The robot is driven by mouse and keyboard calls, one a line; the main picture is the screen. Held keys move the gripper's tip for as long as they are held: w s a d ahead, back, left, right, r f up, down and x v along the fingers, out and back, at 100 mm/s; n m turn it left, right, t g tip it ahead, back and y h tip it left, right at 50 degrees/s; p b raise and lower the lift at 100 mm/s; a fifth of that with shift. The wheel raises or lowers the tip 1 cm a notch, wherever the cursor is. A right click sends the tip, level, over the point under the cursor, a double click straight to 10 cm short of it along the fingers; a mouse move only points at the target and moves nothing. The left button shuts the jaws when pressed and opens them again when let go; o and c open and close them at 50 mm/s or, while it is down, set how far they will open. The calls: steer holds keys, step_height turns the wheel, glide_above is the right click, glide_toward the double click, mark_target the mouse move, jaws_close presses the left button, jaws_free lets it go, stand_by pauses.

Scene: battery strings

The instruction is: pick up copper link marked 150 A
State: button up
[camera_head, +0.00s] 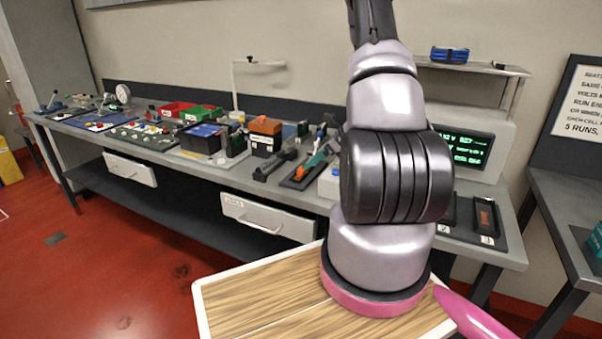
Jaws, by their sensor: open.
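I cannot make out any link with a readable 150 A marking. A narrow dark tray (500,239) numbered 3 lies at the right end of the long bench, with a small brownish-copper piece (485,213) on it. Any marking on that piece is too small to read, so I cannot tell if it is the link. My arm rises in front of the bench and hides part of it, including some of the tray area. The arm runs out of the top edge, and my gripper's fingertips do not show.
The long grey bench (283,190) holds red bins (174,108), green bins (201,112), dark batteries (201,138), an orange-topped battery (265,127) and hand tools. A green-lit display (467,149) stands behind the arm. A second bench (560,207) is at right. Red floor (100,270) is open at left.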

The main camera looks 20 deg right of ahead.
mark_target(302, 171)
steer(key=x, duration=0.5)
steer(key=shift+w+f, duration=0.1)
steer(key=shift+f, duration=0.05)
jaws_close()
